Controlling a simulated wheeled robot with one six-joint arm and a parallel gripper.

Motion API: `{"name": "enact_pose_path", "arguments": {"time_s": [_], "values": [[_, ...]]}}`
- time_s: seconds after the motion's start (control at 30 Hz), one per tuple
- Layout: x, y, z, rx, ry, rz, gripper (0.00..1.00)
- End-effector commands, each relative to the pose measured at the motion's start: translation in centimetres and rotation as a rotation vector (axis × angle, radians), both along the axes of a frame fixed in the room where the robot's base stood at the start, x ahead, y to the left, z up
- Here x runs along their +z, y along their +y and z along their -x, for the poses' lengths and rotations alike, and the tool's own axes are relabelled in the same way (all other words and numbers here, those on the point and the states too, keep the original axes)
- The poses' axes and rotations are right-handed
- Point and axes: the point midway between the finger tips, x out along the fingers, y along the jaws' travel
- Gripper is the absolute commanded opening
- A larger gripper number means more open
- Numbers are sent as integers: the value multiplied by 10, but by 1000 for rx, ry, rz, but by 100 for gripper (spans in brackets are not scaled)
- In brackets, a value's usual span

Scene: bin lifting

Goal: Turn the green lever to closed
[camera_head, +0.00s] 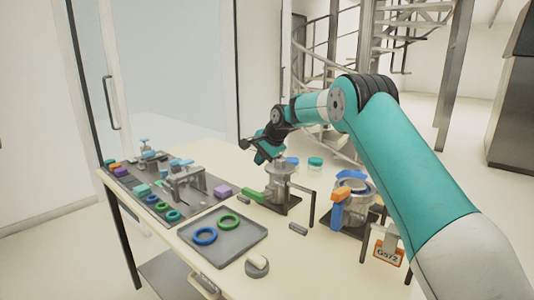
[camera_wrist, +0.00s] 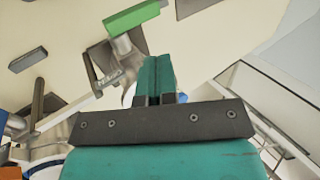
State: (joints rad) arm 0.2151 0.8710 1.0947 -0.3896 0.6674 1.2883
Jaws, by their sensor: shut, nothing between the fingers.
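The green lever (camera_head: 254,195) sticks out low to the left from a grey metal valve body (camera_head: 279,184) on a dark base plate, in the middle of the table. In the wrist view the green lever (camera_wrist: 132,18) lies at the top, beyond my fingertips and a little left of them. My gripper (camera_head: 266,158) is just above and beside the top of the valve body. In the wrist view my gripper (camera_wrist: 154,62) has its teal fingers together with nothing between them, apart from the lever. The fingers hide part of the valve body.
A second fixture with an orange-and-blue handle (camera_head: 346,196) stands to the right, beside a dark post. A grey tray (camera_head: 222,248) with blue and green rings lies in front. A crowded dark board (camera_head: 166,188) covers the table's left part. Small jars stand behind.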

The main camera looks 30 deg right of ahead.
Motion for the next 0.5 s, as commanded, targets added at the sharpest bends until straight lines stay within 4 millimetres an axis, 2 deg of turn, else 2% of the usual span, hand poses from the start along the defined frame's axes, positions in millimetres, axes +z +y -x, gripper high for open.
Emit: {"name": "enact_pose_path", "arguments": {"time_s": [0.2,0.5], "values": [[32,-8,18,-1,-1,0,0],[44,-11,26,1,1,0,0]]}}
